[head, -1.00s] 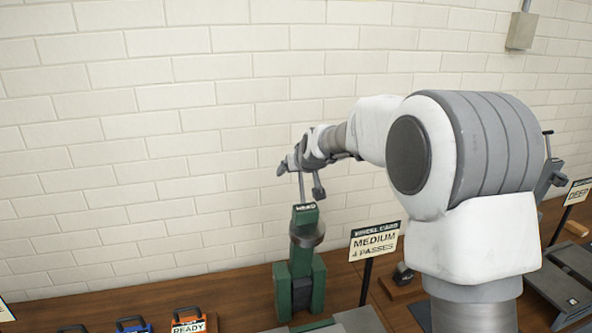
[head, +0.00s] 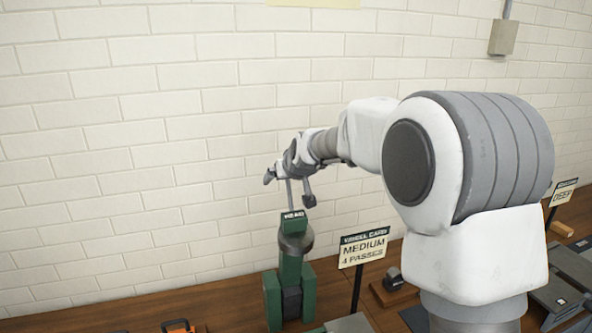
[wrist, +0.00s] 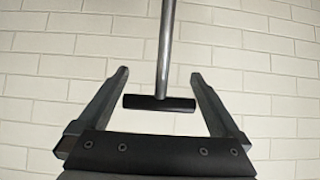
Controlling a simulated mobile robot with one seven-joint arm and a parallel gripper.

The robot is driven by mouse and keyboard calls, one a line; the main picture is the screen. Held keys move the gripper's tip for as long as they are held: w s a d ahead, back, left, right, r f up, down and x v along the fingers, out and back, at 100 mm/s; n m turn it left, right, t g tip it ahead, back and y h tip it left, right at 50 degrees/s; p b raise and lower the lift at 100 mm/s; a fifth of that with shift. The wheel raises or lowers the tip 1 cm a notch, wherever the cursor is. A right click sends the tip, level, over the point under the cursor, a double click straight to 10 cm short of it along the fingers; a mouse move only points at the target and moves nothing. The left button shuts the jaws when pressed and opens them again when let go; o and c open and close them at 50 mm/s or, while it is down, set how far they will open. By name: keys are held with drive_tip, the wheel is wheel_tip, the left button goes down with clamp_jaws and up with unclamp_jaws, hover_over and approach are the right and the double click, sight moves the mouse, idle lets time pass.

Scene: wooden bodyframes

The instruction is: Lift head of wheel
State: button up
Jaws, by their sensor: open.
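The green wheel machine (head: 290,268) stands on the bench in the head view. Its upper part bears a HEAD label (head: 292,221) above a grey round part (head: 295,241). A thin metal rod (head: 291,196) rises from the head to my gripper (head: 289,189). In the wrist view the rod (wrist: 166,45) ends in a black crossbar handle (wrist: 158,103). My gripper (wrist: 159,73) is open, with one finger on each side of the crossbar. Gaps show between the crossbar ends and the fingers. In the head view the gripper hides the crossbar.
A sign reading MEDIUM 4 PASSES (head: 364,250) stands right of the machine. A DEEP sign (head: 563,195) is farther right. An orange-handled item (head: 178,326) shows at the lower edge. A white brick wall (head: 150,120) is behind. My arm covers much of the right side.

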drive_tip(key=b+v, duration=0.2)
drive_tip(key=v, duration=1.3)
drive_tip(key=shift+b, duration=0.4)
drive_tip(key=shift+d+f, duration=0.1)
drive_tip(key=shift+f, duration=0.05)
drive_tip(key=shift+c, duration=0.2)
